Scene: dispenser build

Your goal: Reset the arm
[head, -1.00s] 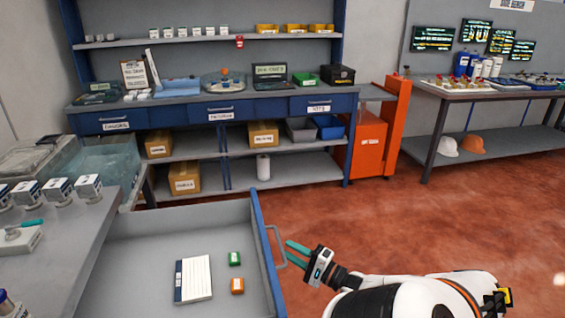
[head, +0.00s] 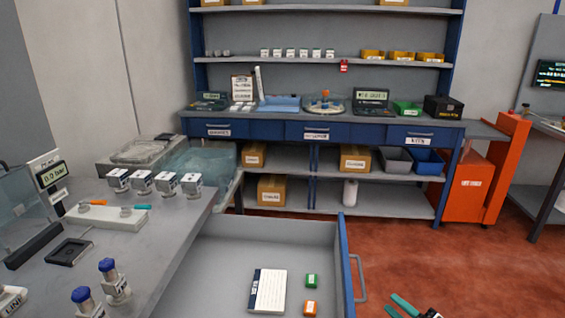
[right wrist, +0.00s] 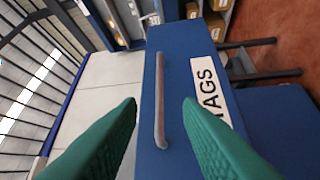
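My right gripper (head: 405,308) shows at the bottom edge of the head view, its green fingers to the right of an open drawer (head: 345,262). In the right wrist view, the two green fingers (right wrist: 160,115) are spread apart with nothing between them. The drawer's metal handle (right wrist: 161,100) lies beyond them, apart from the fingers as far as I can tell. The handle also shows in the head view (head: 361,278). The blue drawer front carries a label reading "TAGS" (right wrist: 210,88). My left gripper is not in view.
The drawer holds a white notepad (head: 269,290), a green box (head: 312,281) and an orange box (head: 310,307). The grey bench (head: 185,225) at left carries several small devices and blue-capped valves. A blue shelf bench (head: 285,130) stands behind. Red floor (head: 400,255) is clear at right.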

